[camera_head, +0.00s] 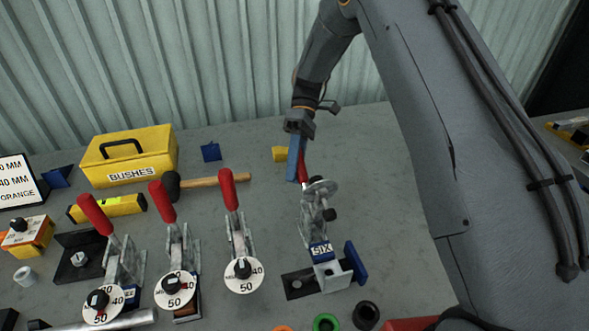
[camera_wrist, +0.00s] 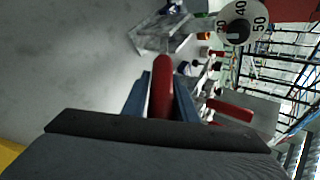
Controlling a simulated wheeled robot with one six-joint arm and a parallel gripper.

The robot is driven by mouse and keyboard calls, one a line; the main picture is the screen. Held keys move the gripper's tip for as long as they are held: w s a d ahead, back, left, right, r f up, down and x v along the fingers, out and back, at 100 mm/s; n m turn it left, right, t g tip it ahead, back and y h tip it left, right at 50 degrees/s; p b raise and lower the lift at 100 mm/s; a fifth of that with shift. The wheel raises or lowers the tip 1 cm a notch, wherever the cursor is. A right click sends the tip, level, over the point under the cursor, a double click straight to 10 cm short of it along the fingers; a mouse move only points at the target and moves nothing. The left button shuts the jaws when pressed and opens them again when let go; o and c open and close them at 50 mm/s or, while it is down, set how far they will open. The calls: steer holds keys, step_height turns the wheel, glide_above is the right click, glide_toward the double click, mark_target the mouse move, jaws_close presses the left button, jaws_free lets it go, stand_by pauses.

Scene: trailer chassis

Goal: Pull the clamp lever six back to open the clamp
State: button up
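Clamp six (camera_head: 318,235) stands right of the other clamps, with a blue label reading SIX (camera_head: 321,250). Its red lever (camera_head: 303,166) rises from the clamp towards the back of the bench. My gripper (camera_head: 297,167) comes down on it from above, and its blue finger hides part of the handle. In the wrist view the red lever (camera_wrist: 162,88) lies between the two blue fingers of my gripper (camera_wrist: 162,95), which appear closed against its sides. A numbered dial (camera_wrist: 238,22) shows at the top right there.
Three clamps with red levers (camera_head: 230,190) stand to the left. A hammer (camera_head: 205,182), a yellow BUSHES box (camera_head: 130,158) and a yellow block (camera_head: 280,154) lie behind. Coloured rings (camera_head: 366,315) lie at the front. Bench around the back of clamp six is mostly clear.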

steer(key=o, duration=0.3)
steer(key=shift+f, duration=0.1)
steer(key=shift+w+d, duration=0.1)
steer(key=shift+w, duration=0.05)
steer(key=b+v, duration=0.2)
steer(key=v, duration=0.4)
steer(key=shift+w+r+b, duration=0.25)
steer(key=shift+w+b, duration=0.05)
steer(key=shift+b, duration=0.05)
steer(key=shift+w+r, duration=0.25)
steer(key=shift+r, duration=0.15)
